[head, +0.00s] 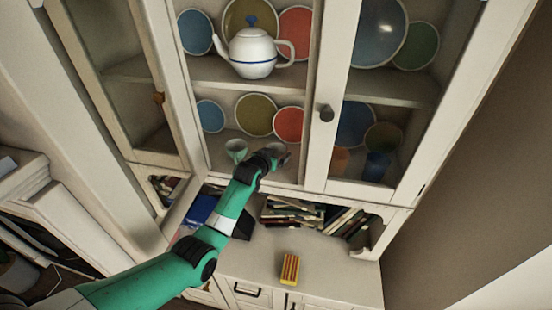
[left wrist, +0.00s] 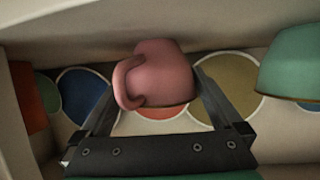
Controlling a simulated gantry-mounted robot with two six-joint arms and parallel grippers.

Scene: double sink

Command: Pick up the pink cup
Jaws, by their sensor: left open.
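The pink cup (left wrist: 158,70) shows in the left wrist view between the two fingers of my left gripper (left wrist: 155,88), with its handle toward the left finger. The fingers are apart, one on each side of the cup; I cannot tell whether either touches it. In the head view my left gripper (head: 274,154) reaches into the lower shelf of the cabinet and mostly hides the pink cup. My right gripper is in neither view.
A green cup (head: 236,148) stands just left of my gripper; it also shows in the left wrist view (left wrist: 294,62). Plates (head: 256,114) lean behind. A white teapot (head: 252,52) sits one shelf up. The right glass door (head: 327,113) is beside the opening. A striped box (head: 290,269) lies on the counter.

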